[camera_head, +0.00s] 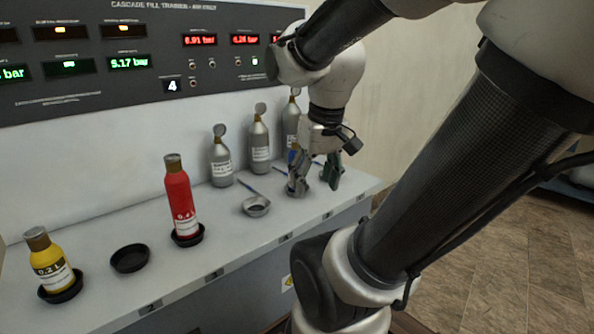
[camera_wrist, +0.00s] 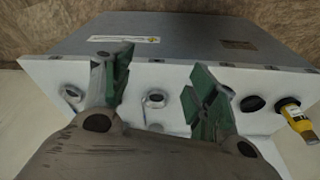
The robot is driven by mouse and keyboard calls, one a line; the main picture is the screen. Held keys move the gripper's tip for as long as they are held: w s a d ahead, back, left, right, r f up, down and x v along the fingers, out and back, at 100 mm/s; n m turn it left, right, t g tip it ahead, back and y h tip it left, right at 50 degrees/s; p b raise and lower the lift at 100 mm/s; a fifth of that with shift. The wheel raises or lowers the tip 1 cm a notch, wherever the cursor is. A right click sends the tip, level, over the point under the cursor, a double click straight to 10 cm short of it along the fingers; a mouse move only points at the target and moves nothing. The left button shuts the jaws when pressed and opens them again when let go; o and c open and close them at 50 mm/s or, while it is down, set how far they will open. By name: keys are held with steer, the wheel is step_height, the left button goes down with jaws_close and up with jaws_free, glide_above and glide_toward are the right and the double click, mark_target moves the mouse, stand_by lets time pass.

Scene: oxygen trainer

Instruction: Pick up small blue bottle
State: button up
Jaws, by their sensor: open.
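A small patch of blue (camera_head: 292,156) shows beside my gripper in the head view, near the right end of the bench. My gripper and arm cover the area around it, so I cannot tell whether it is the small blue bottle or a label. My gripper (camera_head: 316,181) points down over the right part of the bench, its fingers apart. In the wrist view my gripper (camera_wrist: 161,78) is open, with no bottle between its fingers. A silver ring holder (camera_wrist: 153,98) shows beyond the gap. No blue bottle is clear in the wrist view.
A red bottle (camera_head: 180,200) and a yellow bottle (camera_head: 52,265) stand in black holders. An empty black holder (camera_head: 130,258) lies between them. Grey cylinders (camera_head: 220,158) stand along the wall at the back. A display panel (camera_head: 120,50) hangs above the bench (camera_head: 225,235).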

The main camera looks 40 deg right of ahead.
step_height(320, 180, down, 8)
steer(key=s+d+m+g+y, duration=0.1)
steer(key=m+y, duration=0.4)
steer(key=m, duration=0.3)
steer(key=w+d+f+m+t+y, duration=0.2)
steer(key=w+f+m+t+y, duration=0.15)
steer(key=w+m+t, duration=0.6)
steer(key=w+d+r+m+t+h, duration=0.4)
steer(key=w+d+m, duration=0.2)
steer(key=d+m, duration=0.2)
steer(key=w+d+r+m+t+h, duration=0.35)
steer(key=w+d+m, duration=0.25)
steer(key=d+m, duration=0.2)
steer(key=shift+n, duration=0.25)
steer(key=w, duration=0.5)
steer(key=w+r, duration=0.1)
steer(key=w, duration=0.1)
steer(key=shift+w+r, duration=0.1)
steer(key=shift+w, duration=0.15)
